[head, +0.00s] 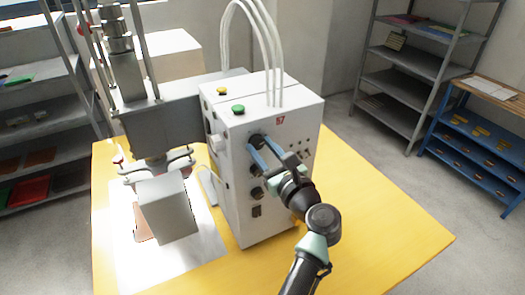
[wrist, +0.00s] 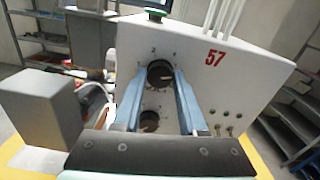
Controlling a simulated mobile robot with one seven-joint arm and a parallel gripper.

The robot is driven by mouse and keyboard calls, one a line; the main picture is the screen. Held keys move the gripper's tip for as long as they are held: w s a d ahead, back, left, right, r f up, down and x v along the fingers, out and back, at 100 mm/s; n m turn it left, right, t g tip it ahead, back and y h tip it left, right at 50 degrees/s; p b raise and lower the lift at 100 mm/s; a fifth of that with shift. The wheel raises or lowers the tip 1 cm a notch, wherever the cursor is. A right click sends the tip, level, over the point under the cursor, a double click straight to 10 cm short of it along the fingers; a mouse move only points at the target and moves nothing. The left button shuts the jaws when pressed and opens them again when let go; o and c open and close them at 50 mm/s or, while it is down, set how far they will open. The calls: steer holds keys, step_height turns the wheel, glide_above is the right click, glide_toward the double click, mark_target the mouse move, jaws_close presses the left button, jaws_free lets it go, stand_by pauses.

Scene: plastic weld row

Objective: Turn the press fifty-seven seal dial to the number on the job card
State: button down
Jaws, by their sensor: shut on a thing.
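The press control box (head: 270,150) is white and carries a red 57, which also shows in the wrist view (wrist: 214,58). Its upper black dial (wrist: 160,74) has small marks above it that look like 2 and 4. A light pointer line on the dial tilts toward the right. My gripper (wrist: 161,82) has its blue fingers closed on either side of this dial; the gripper also shows in the head view (head: 262,148). A lower dark dial (wrist: 149,121) sits below, between the fingers, not held. I cannot make out a readable job card. The dial's lettering is partly hidden by the fingers.
The box stands on a yellow table (head: 380,235). A grey block (head: 168,208) stands left of it, under the press head. Toggle switches (wrist: 229,131) sit right of the dials. White hoses (head: 270,50) rise from the box top. A blue bench (head: 475,140) stands at right.

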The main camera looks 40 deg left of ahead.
steer(key=n+b, duration=0.1)
steer(key=n, duration=0.1)
steer(key=n+b, duration=0.2)
steer(key=shift+f+n, duration=0.2)
steer(key=shift+n, duration=0.1)
steer(key=n+b, duration=0.3)
steer(key=n, duration=0.1)
steer(key=shift+n+b, duration=0.3)
steer(key=shift+b, duration=0.1)
steer(key=n+b, duration=0.4)
steer(key=shift+f, duration=0.1)
steer(key=n+b, duration=0.4)
steer(key=n, duration=0.1)
steer(key=n+b, duration=0.3)
steer(key=shift+n+b, duration=0.3)
steer(key=shift+b, duration=0.1)
steer(key=n+b, duration=0.3)
steer(key=shift+n, duration=0.3)
steer(key=n+b, duration=0.3)
steer(key=n, duration=0.1)
steer(key=shift+n+b, duration=0.4)
